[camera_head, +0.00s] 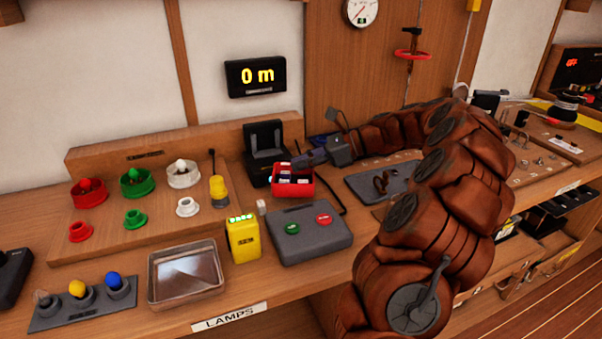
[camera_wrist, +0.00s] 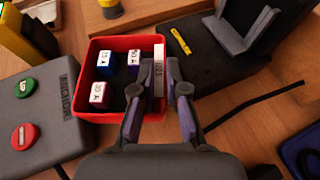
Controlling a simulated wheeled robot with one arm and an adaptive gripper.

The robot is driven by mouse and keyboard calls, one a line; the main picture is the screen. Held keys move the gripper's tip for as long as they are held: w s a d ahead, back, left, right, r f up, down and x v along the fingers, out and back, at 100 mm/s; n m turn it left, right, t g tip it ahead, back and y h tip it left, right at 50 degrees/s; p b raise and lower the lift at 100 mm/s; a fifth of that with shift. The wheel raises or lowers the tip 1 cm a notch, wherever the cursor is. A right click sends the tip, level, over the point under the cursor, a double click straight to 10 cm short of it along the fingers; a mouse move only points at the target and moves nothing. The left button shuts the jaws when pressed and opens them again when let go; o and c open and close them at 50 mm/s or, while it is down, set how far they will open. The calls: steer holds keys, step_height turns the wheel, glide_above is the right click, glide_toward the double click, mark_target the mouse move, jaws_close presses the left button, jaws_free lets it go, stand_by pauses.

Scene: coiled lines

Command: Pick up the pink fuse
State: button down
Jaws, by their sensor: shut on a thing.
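A red tray (camera_wrist: 85,50) holds several small fuses with white tops. The pink fuse (camera_wrist: 97,101), marked 30 A, stands near the tray's left side in the wrist view. A blue fuse (camera_wrist: 105,66) and a purple fuse (camera_wrist: 133,68) stand near it. In the head view, my gripper (camera_head: 310,158) reaches the red tray (camera_head: 294,189) from the right; the fuses are too small to tell apart.
A grey box (camera_head: 310,238) with green and red buttons stands in front of the tray. A yellow box (camera_head: 242,240) and a metal tray (camera_head: 187,275) are to its left. A black stand (camera_head: 265,145) rises behind. A black cable runs close by on the right.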

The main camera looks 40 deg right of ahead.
steer(key=shift+f, duration=1.5)
steer(key=shift+f, duration=0.1)
steer(key=c, duration=1.2)
jaws_free()
